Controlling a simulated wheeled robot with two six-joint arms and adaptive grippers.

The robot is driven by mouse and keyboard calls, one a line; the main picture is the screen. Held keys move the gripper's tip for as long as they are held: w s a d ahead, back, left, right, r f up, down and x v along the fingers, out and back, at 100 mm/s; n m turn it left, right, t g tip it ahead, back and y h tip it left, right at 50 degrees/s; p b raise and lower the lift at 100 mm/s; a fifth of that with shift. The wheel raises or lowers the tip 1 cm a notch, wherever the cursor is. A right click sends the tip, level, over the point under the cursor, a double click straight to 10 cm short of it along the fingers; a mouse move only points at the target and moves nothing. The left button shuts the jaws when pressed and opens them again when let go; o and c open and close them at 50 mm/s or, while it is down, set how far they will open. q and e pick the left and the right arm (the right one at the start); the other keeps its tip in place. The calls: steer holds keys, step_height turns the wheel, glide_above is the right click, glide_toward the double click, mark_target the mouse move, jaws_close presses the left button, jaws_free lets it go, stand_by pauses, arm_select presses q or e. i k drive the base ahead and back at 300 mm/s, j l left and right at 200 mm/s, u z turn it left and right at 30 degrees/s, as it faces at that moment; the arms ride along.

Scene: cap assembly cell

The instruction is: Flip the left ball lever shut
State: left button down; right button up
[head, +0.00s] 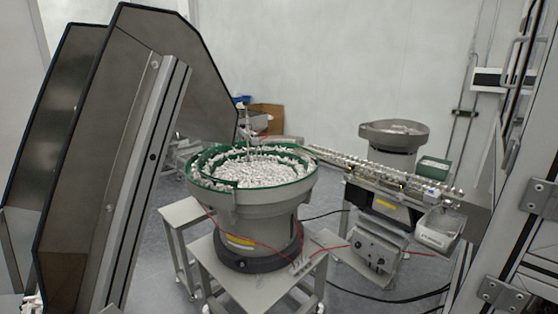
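I cannot make out a ball lever for certain in the head view. A small blue spot (241,101) shows at the back, near a thin metal frame, but it is too small to tell what it is. Neither of my grippers is in view.
A bowl feeder (262,210) with a green rim, full of white parts, stands on a grey table (262,288). A linear track (385,174) runs right to a clear bin (437,230). Tall metal panels (120,170) block the left; a machine frame (515,230) stands right. Cables cross the floor.

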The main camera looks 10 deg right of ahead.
mark_target(448, 202)
steer(key=z, duration=1.35)
